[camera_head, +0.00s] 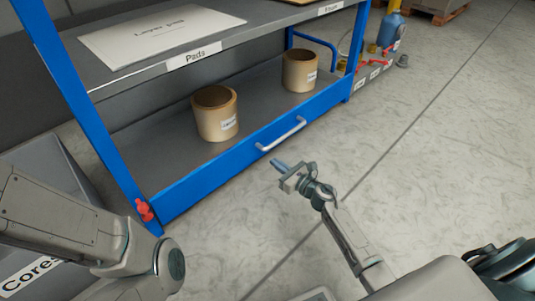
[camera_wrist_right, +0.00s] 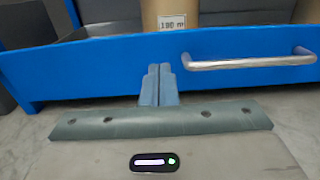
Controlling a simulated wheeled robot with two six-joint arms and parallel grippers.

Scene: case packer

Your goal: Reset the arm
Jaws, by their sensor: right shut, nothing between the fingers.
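My right gripper (camera_head: 278,165) is shut and empty, over the floor in front of the blue rack's lower drawer (camera_head: 230,158). In the right wrist view its two fingers (camera_wrist_right: 159,72) are pressed together, pointing at the blue drawer front (camera_wrist_right: 90,72). The drawer's silver handle (camera_head: 282,134) lies just beyond the fingertips; in the wrist view the handle (camera_wrist_right: 250,62) is to the right of the fingers, apart from them. My left arm (camera_head: 80,225) comes in from the left, but its gripper is outside the view.
Two cardboard cores (camera_head: 215,114) (camera_head: 299,71) stand in the drawer. The shelf above holds a layer pad (camera_head: 160,35). A grey bin labelled Cores (camera_head: 45,160) stands at the left. A blue bottle (camera_head: 390,28) is at the back right. The floor (camera_head: 430,130) at right is clear.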

